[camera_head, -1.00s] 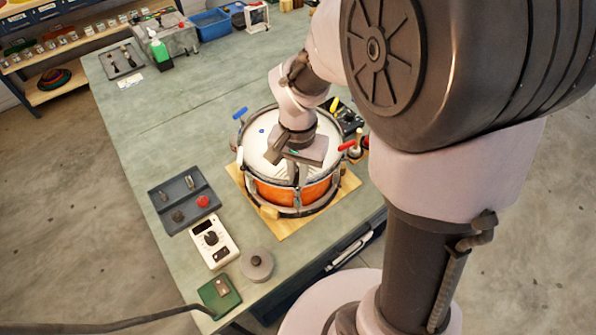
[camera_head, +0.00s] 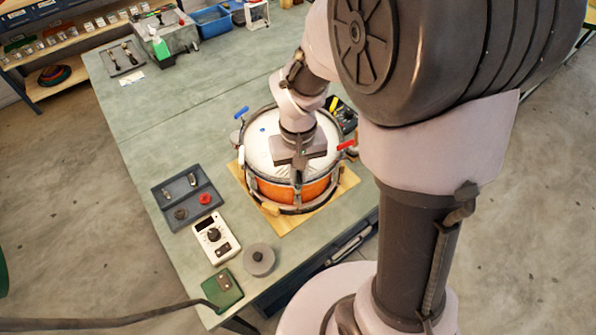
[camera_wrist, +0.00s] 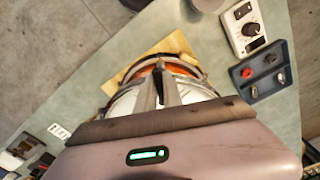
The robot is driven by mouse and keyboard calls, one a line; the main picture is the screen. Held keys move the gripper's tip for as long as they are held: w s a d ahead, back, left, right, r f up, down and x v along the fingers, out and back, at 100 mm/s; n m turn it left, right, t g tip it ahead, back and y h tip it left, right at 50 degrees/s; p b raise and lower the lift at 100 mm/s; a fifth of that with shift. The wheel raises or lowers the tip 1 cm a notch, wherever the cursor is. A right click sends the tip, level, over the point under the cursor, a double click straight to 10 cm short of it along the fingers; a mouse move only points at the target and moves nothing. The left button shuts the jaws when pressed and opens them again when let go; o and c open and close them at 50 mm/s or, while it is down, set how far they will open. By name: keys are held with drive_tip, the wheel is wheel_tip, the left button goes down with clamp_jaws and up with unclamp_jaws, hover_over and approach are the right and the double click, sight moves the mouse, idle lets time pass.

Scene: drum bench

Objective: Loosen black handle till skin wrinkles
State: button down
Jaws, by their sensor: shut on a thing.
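The orange drum (camera_head: 318,188) stands on a wooden board (camera_head: 345,183), with its pale skin (camera_head: 262,150) facing up. Faint streaks show on the skin near the front; I cannot tell whether they are wrinkles. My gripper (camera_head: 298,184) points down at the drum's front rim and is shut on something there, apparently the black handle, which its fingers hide. In the wrist view my gripper's fingers (camera_wrist: 160,68) are close together at the rim of the drum (camera_wrist: 180,70). A blue handle (camera_head: 241,112) sits at the back left rim and a red handle (camera_head: 346,144) at the right.
A dark tray (camera_head: 172,207) with small parts, a white meter with a knob (camera_head: 215,239), a grey round weight (camera_head: 258,260) and a green block (camera_head: 223,290) stand left of the drum. A black tool holder (camera_head: 343,116) is behind it.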

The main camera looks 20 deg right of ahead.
sight(298, 173)
idle(0.4)
drive_tip(key=c, duration=1.5)
unclamp_jaws()
wheel_tip(298, 173, up, 18)
drive_tip(key=p, duration=0.5)
drive_tip(key=shift+f+p, duration=0.25)
drive_tip(key=shift+p, duration=0.1)
drive_tip(key=shift+s+a+f+m+t+y+b, duration=0.35)
drive_tip(key=shift+s+a+f+m+t+b, duration=0.55)
drive_tip(key=shift+s+b, duration=1.35)
drive_tip(key=shift+s+a+f+m+t+y+b, duration=0.35)
drive_tip(key=shift+s+f+t+b, duration=0.7)
drive_tip(key=shift+s+f+b, duration=1.15)
drive_tip(key=shift+s+a+f+m+t+y+b, duration=0.3)
drive_tip(key=shift+s+a+f+m+t+b, duration=0.5)
drive_tip(key=shift+s+b, duration=1.5)
